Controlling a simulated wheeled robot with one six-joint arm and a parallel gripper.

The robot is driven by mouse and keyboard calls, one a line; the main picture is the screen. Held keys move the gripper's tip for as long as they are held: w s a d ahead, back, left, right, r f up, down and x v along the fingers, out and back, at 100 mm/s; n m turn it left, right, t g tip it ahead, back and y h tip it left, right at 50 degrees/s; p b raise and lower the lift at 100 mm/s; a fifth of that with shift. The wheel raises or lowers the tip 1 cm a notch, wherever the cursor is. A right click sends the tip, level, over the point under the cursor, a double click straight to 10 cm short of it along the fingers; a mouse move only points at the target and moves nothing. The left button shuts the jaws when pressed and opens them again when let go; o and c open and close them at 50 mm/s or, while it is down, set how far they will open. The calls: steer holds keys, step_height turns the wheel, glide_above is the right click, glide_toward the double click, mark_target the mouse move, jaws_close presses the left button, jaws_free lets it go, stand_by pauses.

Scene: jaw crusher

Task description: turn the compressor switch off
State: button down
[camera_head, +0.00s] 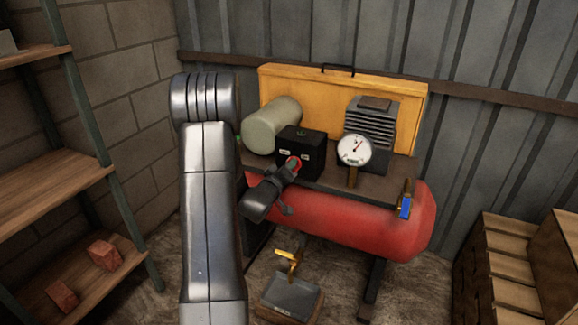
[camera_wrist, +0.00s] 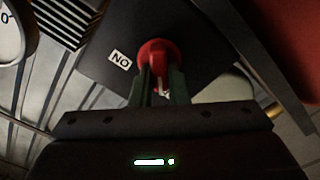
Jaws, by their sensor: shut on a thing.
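The compressor switch is a red rotary knob (camera_wrist: 158,58) on the front of a black box (camera_head: 301,148). In the head view the knob (camera_head: 294,163) is partly covered by my gripper (camera_head: 291,170). In the wrist view my gripper (camera_wrist: 160,85) has its two fingers on either side of the knob's handle, shut on it. A white label (camera_wrist: 120,60) beside the knob reads "ON", seen upside down. The label on the other side is hidden in the wrist view. The black box sits on top of the red compressor tank (camera_head: 330,222).
A pressure gauge (camera_head: 355,150) stands right of the box, with a finned motor (camera_head: 371,125) behind it. A blue-handled valve (camera_head: 405,205) is at the tank's right end. Wooden shelves (camera_head: 60,178) stand at left and stacked crates (camera_head: 500,262) at right.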

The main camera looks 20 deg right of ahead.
stand_by(0.5)
steer(key=c, duration=1.4)
jaws_free()
steer(key=v, duration=1.3)
steer(key=shift+s+a, duration=0.2)
steer(key=shift+a, duration=0.15)
steer(key=x, duration=1.4)
steer(key=shift+s+a, duration=0.1)
steer(key=shift+s, duration=0.05)
